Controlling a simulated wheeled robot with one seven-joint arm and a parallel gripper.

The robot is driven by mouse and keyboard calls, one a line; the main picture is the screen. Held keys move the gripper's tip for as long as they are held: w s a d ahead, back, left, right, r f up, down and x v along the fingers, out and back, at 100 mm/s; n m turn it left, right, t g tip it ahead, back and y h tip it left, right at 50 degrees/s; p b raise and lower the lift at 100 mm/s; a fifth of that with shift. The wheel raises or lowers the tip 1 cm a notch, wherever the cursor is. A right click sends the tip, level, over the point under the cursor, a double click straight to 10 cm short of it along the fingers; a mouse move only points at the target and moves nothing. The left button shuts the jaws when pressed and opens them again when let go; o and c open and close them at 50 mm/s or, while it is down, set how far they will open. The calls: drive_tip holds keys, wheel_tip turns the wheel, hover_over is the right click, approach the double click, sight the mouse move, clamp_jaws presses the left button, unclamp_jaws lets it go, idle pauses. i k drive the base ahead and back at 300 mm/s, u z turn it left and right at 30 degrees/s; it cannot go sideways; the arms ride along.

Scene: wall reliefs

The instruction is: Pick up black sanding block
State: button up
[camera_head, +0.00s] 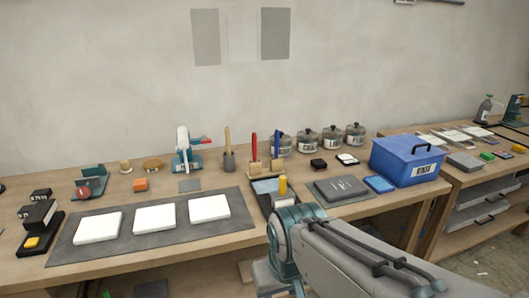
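A small black block (318,164) lies on the wooden workbench in the camera_head view, right of centre, in front of the lidded jars. It looks like the black sanding block, but it is too small to be sure. Other dark blocks (40,212) with pale markings stand at the bench's left end. My arm reaches in from the lower right to a teal joint in front of the bench's front edge, well short of the small black block. My gripper's fingers do not show.
A grey mat (150,246) holds three white slabs. A black tray (264,199) with a yellow-handled tool lies beside my arm. A dark grey plate (341,190) and a blue box (405,162) are to the right. Several lidded jars (307,139) line the back. A second bench stands right.

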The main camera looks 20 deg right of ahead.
sight(319, 164)
drive_tip(key=z, duration=0.9)
drive_tip(key=k, duration=0.5)
drive_tip(key=z, duration=0.55)
drive_tip(key=i, duration=0.95)
drive_tip(key=z, duration=0.5)
drive_tip(key=i, duration=0.9)
drive_tip(key=u, duration=0.45)
